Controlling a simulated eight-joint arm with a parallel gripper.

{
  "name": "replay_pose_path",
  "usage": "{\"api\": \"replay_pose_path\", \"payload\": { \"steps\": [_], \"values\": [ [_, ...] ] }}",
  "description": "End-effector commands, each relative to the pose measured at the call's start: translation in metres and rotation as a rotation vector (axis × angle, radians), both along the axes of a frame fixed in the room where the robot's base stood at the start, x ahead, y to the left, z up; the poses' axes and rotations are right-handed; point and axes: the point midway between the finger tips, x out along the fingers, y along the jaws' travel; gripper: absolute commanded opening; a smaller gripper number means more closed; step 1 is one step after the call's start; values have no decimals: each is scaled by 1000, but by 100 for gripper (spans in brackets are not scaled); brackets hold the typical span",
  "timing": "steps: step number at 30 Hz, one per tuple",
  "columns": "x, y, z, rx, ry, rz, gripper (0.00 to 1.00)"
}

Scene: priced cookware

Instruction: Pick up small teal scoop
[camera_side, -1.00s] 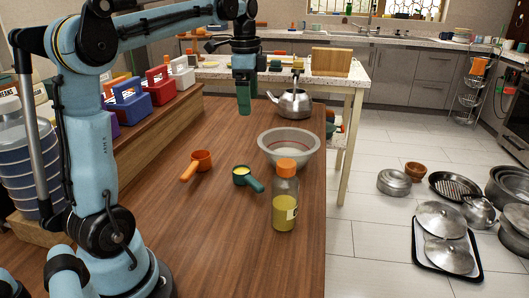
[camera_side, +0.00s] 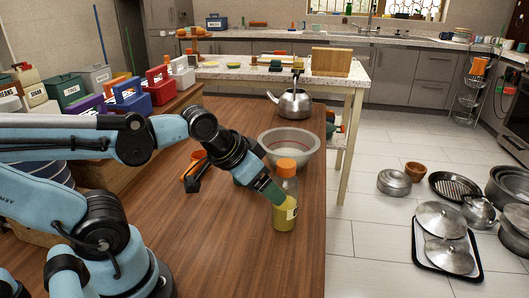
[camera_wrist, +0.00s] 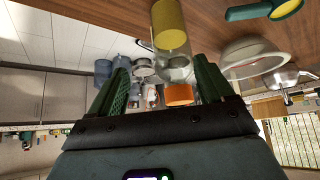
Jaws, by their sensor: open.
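The small teal scoop (camera_wrist: 265,10) shows at the top right of the wrist view, on the wood table, with yellow contents in its cup. In the side view my arm hides it. My gripper (camera_side: 277,196) is open and tilted down, its green fingers overlapping the left side of a clear bottle (camera_side: 284,222) with an orange cap and yellow contents. In the wrist view, the bottle (camera_wrist: 170,28) appears between the spread fingers of my gripper (camera_wrist: 160,70); I cannot tell whether they touch it. The scoop lies outside the fingers.
A pale bowl (camera_side: 304,150) stands behind the bottle, with a metal kettle (camera_side: 292,104) farther back. An orange scoop (camera_side: 198,155) is partly hidden by my arm. Coloured boxes (camera_side: 162,85) line the raised shelf at left. The front of the table is clear.

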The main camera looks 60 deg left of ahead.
Motion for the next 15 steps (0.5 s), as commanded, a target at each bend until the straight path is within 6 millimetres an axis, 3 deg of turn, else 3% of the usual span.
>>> {"api": "replay_pose_path", "payload": {
  "steps": [1, 4, 15],
  "values": [
    [0, 0, 0, -2, -2, 1, 72],
    [0, 0, 0, -1, -1, 2, 57],
    [0, 0, 5, -1, 0, 1, 57]
  ]
}}
